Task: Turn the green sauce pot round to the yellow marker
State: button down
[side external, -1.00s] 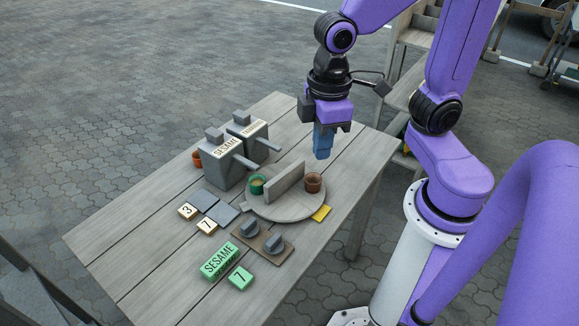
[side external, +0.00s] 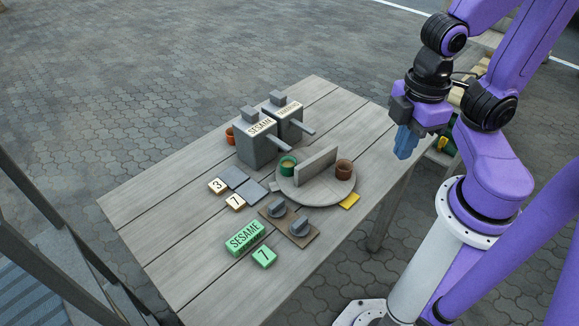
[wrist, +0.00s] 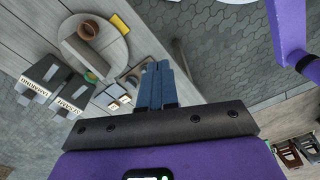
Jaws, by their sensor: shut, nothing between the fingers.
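The green sauce pot (side external: 288,167) stands on the round grey turntable (side external: 322,195), at its left side. An upright divider (side external: 316,166) separates it from a brown pot (side external: 343,170) on the right side. The yellow marker (side external: 350,201) lies on the table by the turntable's right front edge, nearest the brown pot. The marker also shows in the wrist view (wrist: 120,24), with the turntable. My gripper (side external: 404,152) is shut and empty, its blue fingers together. It hangs above and beyond the table's right edge, well apart from the turntable.
Two grey dispensers with levers, one labelled SESAME (side external: 257,145), stand behind the turntable. An orange pot (side external: 230,135) is beside them. Two knobs on brown plates (side external: 303,236), numbered tiles and a green SESAME block (side external: 245,238) lie in front. The table's right front is clear.

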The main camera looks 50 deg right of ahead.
dwell(0.3)
jog(key=c, duration=1.2)
grip_release()
jog(key=shift+w, duration=0.1)
jog(key=shift+o, duration=0.8)
jog(key=shift+w+a, duration=0.15)
jog(key=shift+w, duration=0.25)
jog(key=n, duration=0.4)
send_over(317, 156)
notch_tip(317, 156, down, 6)
notch_tip(317, 156, down, 17)
jog(key=shift+f, duration=0.1)
grip_shut()
